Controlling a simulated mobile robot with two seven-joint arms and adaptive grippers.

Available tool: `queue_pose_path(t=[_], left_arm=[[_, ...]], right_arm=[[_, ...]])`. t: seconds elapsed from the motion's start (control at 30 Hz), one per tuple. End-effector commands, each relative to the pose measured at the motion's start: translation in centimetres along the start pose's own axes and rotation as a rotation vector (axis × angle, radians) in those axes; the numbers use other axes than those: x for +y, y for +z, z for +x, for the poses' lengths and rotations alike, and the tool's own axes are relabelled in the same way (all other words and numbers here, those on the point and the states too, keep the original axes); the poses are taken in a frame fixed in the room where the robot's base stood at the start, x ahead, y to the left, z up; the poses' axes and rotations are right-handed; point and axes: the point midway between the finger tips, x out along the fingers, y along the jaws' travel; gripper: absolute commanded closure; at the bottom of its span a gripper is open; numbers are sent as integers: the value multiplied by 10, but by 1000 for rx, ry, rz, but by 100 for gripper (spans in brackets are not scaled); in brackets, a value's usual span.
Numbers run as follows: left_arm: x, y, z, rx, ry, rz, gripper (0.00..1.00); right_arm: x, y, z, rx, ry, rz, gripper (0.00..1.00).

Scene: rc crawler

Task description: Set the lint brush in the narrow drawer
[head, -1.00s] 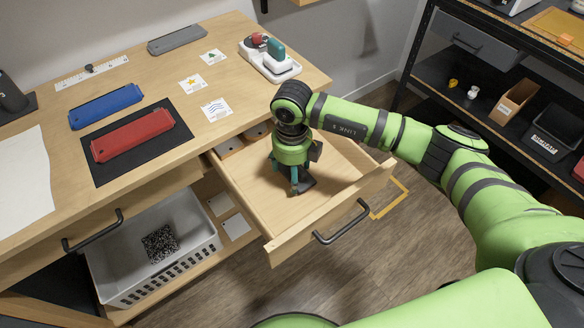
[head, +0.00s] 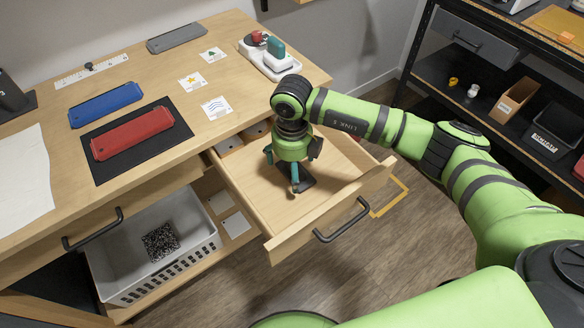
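The narrow drawer (head: 345,207) is pulled out on the right side of the desk. My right gripper (head: 283,171) points down inside it, with its teal fingers low over the drawer floor and spread apart. A small dark object (head: 307,184), perhaps the lint brush, lies on the drawer floor beside the nearer finger. It is partly hidden by the gripper, and I cannot make out its shape or whether it touches the finger. My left gripper is not in view.
A white tray (head: 283,72) with red and teal items stands at the desk's back right. Red (head: 132,133) and blue (head: 106,105) cases lie to the left. A white basket (head: 195,255) is below the desk. A shelf (head: 460,80) stands at right.

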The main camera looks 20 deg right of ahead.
Motion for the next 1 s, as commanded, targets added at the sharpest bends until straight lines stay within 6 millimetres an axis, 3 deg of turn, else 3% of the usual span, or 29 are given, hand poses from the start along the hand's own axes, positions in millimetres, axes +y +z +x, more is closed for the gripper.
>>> queue_pose_path(t=[0.3, 0.5, 0.7, 1.0], left_arm=[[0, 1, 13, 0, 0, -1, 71], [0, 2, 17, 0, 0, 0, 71], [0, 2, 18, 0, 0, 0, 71], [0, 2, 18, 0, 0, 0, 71]], right_arm=[[-1, 1, -67, -7, -2, -1, 3], [0, 1, -99, -4, -1, 0, 3], [0, 0, -111, -2, 0, 0, 3], [2, 0, -111, -1, 10, -1, 3]])
